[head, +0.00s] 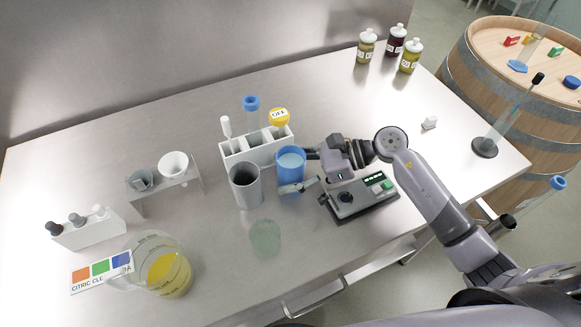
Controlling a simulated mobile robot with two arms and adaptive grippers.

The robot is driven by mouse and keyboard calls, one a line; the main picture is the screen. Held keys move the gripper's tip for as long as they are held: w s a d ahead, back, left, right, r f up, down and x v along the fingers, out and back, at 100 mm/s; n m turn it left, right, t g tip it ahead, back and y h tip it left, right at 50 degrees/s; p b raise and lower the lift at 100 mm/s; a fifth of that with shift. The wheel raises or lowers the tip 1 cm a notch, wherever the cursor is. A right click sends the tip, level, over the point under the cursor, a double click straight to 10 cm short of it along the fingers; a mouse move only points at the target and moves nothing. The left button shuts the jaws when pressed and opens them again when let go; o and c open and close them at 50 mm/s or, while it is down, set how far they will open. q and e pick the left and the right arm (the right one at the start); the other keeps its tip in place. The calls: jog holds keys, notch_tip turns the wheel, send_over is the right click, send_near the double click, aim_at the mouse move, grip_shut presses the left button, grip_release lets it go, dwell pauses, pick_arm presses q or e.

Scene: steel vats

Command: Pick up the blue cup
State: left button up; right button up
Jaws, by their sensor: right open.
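The blue cup (290,172) stands upright on the steel table, just in front of the white rack. It has a pale, whitish content or inside near its top. My right gripper (298,170) comes from the right and is open, with one finger in front of the cup's lower right side and the other by its upper right side. I cannot tell whether the fingers touch the cup. My left gripper does not show.
A grey cup (245,186) stands close to the left of the blue cup. A white rack (257,147) is behind it. A grey device (360,198) lies under my right arm. A jug with yellow liquid (165,270) is at the front left. Bottles (396,42) stand at the back right.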

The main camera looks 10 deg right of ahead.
jog(key=shift+d, duration=0.1)
jog(key=c, duration=1.1)
jog(key=shift+c, duration=0.2)
jog(key=shift+r, duration=0.2)
notch_tip(320, 180, up, 20)
jog(key=b, duration=0.2)
jog(key=shift+f+b, duration=0.25)
jog(key=shift+b, duration=0.15)
dwell(0.5)
